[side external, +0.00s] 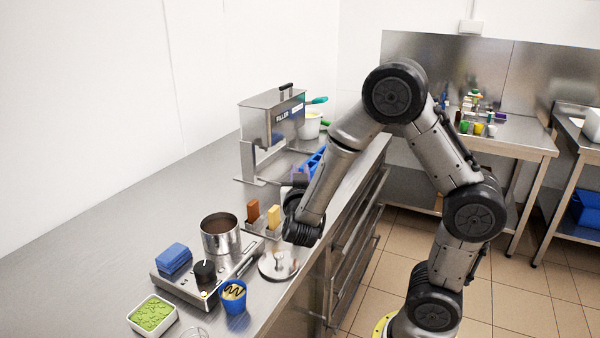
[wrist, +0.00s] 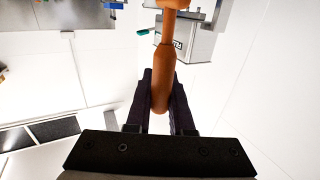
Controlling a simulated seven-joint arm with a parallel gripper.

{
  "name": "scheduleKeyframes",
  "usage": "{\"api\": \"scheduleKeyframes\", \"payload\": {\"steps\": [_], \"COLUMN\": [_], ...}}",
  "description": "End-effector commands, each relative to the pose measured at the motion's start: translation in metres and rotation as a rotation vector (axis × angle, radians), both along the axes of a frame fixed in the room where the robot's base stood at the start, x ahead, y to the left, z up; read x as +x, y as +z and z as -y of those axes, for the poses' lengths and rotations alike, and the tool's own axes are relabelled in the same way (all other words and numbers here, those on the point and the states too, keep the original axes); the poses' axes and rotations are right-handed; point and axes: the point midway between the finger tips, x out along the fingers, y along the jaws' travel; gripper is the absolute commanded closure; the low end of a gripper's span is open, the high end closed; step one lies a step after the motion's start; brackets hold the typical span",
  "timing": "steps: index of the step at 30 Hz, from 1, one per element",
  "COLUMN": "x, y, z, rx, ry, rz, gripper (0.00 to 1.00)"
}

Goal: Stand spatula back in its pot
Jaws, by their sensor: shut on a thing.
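My gripper (wrist: 162,78) is shut on an orange-brown handle, which I take to be the spatula (wrist: 162,75). In the wrist view the handle lies lengthwise between the dark fingers, and its far end runs out of the top of the picture. A steel pot (side external: 220,236) with brown contents stands on a scale-like plate. I cannot tell which is the spatula's pot.
The FILLER machine (side external: 272,120) stands beyond my gripper. A brown bar (side external: 252,211) and a yellow bar (side external: 274,216) stand upright nearby. The counter's left is clear.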

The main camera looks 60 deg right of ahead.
Motion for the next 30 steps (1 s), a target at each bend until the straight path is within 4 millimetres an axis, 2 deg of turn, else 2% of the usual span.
{"api": "scheduleKeyframes", "payload": {"steps": [30], "x": [0.000], "y": [-0.026], "z": [0.000], "rx": [0.000], "ry": [0.000], "rz": [-0.001], "gripper": [1.00]}}
